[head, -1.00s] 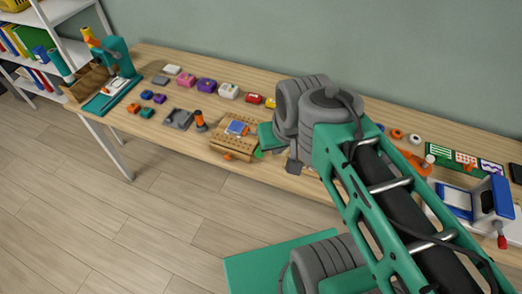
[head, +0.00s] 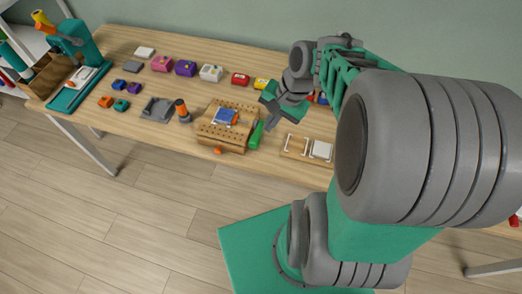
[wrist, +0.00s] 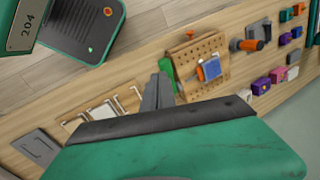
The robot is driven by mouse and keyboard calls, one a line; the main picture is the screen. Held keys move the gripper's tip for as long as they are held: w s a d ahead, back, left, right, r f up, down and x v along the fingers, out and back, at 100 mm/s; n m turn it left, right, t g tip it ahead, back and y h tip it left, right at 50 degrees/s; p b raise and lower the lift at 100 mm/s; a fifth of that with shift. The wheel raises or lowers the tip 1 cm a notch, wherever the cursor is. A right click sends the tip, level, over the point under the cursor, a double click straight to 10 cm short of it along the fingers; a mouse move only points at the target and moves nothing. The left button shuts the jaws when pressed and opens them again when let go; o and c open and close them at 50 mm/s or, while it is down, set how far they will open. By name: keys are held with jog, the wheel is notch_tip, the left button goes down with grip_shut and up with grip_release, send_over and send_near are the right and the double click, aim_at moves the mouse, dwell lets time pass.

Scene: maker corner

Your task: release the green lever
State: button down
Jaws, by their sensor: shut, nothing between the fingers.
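The green lever (head: 256,136) stands at the right side of a wooden fixture (head: 213,133) with a perforated top. A blue block (head: 226,116) with an orange part across it sits on the fixture. In the wrist view the lever (wrist: 166,70) is partly hidden behind my fingers. My gripper (head: 268,127) is shut and empty, its fingertips pointing down close to the right of the lever. In the wrist view my gripper (wrist: 160,82) shows its fingers together. I cannot tell whether they touch the lever.
A wooden board with white parts (head: 308,149) lies right of the lever. Several coloured boxes line the back. The table front edge is close below the fixture.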

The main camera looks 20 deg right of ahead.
aim_at(257, 134)
jog(key=d+f+m+t+y+b, duration=0.1)
jog(key=d+f+m+y, duration=0.1)
jog(key=f+m, duration=0.2)
jog(key=d+f+m+t+y+b, duration=0.1)
jog(key=d+f+m+y+b, duration=0.1)
jog(key=f+m, duration=0.3)
jog(key=d+f+m+t+y+b, duration=0.1)
jog(key=d+f+m+y, duration=0.1)
jog(key=m, duration=0.5)
jog(key=shift+s+d+f+y+b, duration=0.15)
jog(key=shift+f+y, duration=0.15)
jog(key=shift+f, duration=0.35)
jog(key=shift+d+f+y+b, duration=0.15)
jog(key=shift+f+y, duration=0.15)
jog(key=shift+f, duration=0.35)
jog(key=shift+d+r+m+t+y, duration=0.1)
jog(key=shift+d+m+t+y, duration=0.2)
jog(key=shift+m+t, duration=0.45)
jog(key=shift+a, duration=0.15)
jog(key=x, duration=1)
jog(key=shift+s, duration=0.1)
jog(key=shift+r, duration=0.1)
